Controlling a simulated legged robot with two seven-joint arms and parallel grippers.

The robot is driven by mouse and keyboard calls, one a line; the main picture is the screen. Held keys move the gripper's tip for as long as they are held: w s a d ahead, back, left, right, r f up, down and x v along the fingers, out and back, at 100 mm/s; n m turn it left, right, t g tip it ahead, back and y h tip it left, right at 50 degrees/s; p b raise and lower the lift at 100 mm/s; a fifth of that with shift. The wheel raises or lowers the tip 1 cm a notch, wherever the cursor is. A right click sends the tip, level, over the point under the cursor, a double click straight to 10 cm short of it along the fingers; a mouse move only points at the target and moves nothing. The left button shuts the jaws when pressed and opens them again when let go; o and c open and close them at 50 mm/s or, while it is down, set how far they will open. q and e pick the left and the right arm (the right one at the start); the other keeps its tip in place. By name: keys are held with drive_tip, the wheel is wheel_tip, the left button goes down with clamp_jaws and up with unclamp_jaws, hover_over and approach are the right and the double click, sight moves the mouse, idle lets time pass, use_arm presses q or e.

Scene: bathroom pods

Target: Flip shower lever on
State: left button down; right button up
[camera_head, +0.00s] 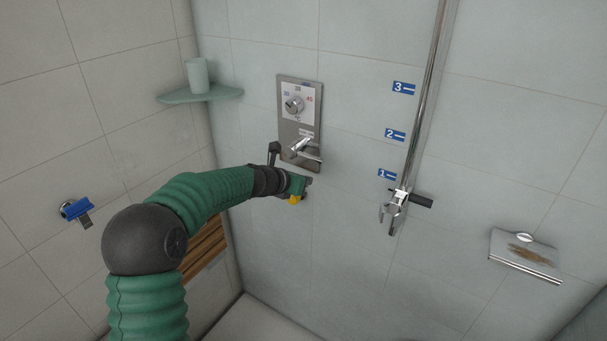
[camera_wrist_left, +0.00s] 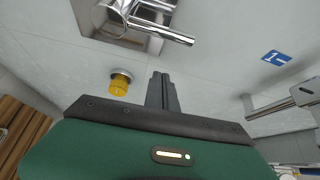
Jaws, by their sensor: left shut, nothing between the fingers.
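In the left wrist view the lever (camera_wrist_left: 165,32) sticks out to the right above my fingers. My left gripper (camera_head: 308,182) is just below the lever; in its wrist view the fingers (camera_wrist_left: 162,78) are shut and empty, with a visible gap between them and the lever. My right gripper is in neither view.
A yellow knob (camera_wrist_left: 120,83) sits on the wall beside my left fingers. A shower rail (camera_head: 425,100) with a holder (camera_head: 397,205) stands to the right. A corner shelf (camera_head: 205,95) holds a cup (camera_head: 197,75). Blue number labels (camera_head: 394,135) run beside the rail.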

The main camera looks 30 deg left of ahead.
use_arm(q)
drive_tip(key=d+v, duration=0.1)
drive_tip(key=v, duration=0.7)
drive_tip(key=shift+s+a+r, duration=0.25)
drive_tip(key=shift+a+r, duration=0.15)
drive_tip(key=shift+r, duration=0.1)
drive_tip(key=shift+w+f, duration=0.1)
drive_tip(key=s+d+f+m+g+p, duration=0.2)
drive_tip(key=s+d+f+m+g, duration=0.3)
drive_tip(key=s+d+f+m, duration=0.7)
drive_tip(key=s+d+f+m+g, duration=0.2)
drive_tip(key=s+m, duration=0.5)
drive_tip(key=m, duration=0.4)
drive_tip(key=s+d+f+m+g+y+p, duration=0.1)
drive_tip(key=s+f+m+g, duration=0.1)
drive_tip(key=s+f+m, duration=0.3)
drive_tip(key=s+m, duration=0.3)
drive_tip(key=m, duration=0.4)
drive_tip(key=shift+d+f, duration=0.25)
drive_tip(key=shift+d, duration=0.1)
